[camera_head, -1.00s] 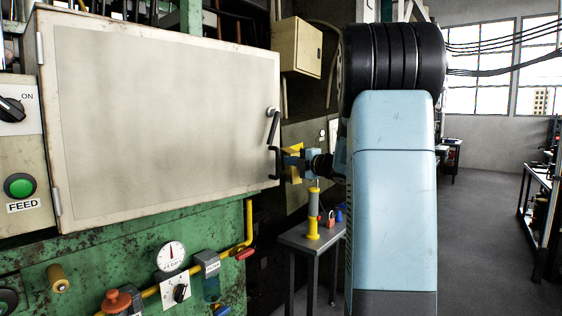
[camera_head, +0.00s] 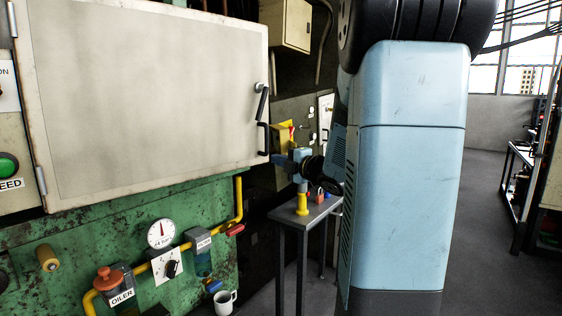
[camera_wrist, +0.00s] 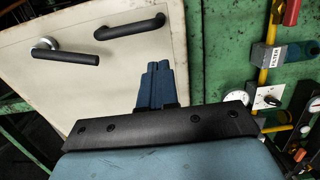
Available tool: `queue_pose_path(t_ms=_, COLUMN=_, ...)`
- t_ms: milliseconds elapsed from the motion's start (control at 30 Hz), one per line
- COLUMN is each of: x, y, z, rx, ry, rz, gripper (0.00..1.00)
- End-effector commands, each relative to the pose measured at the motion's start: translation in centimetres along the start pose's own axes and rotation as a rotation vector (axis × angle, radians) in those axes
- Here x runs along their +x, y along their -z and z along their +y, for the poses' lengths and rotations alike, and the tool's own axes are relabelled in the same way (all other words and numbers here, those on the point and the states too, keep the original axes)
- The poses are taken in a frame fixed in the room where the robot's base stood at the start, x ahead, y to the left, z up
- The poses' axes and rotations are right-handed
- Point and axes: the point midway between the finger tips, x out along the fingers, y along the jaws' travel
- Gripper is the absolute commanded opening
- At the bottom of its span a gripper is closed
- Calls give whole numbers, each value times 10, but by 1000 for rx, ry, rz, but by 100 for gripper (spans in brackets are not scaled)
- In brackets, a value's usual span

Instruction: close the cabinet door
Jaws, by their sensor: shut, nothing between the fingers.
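The cabinet door (camera_head: 150,100) is a large beige panel with worn edges, hinged on its left side. Its outer face is towards me, and its right edge stands out past the green machine body; I cannot tell how far it is ajar. A black lever handle (camera_head: 262,102) and a black pull bar (camera_head: 263,138) sit near its right edge. My gripper (camera_head: 280,160) is just right of that edge, below the pull bar. In the wrist view my gripper (camera_wrist: 157,72) is shut and empty, its blue fingers in front of the door face (camera_wrist: 105,75); contact is unclear.
A small grey table (camera_head: 305,215) with a yellow-based tool stands below my gripper. A pressure gauge (camera_head: 161,234), yellow pipe (camera_head: 238,200), oiler (camera_head: 113,281) and white mug (camera_head: 225,301) lie below the door. Open floor (camera_head: 490,240) is at the right.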

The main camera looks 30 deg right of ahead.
Motion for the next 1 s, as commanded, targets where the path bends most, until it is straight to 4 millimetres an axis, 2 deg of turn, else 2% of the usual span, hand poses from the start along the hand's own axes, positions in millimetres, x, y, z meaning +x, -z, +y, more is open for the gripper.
queue_pose_path(t_ms=200, x=40, y=0, z=-1, rx=0, ry=2, rz=2, gripper=0)
queue_pose_path(t_ms=500, x=88, y=0, z=-1, rx=0, ry=1, rz=1, gripper=0)
queue_pose_path(t_ms=700, x=104, y=0, z=0, rx=-1, ry=1, rz=1, gripper=0)
queue_pose_path(t_ms=1000, x=107, y=0, z=0, rx=0, ry=1, rz=-1, gripper=0)
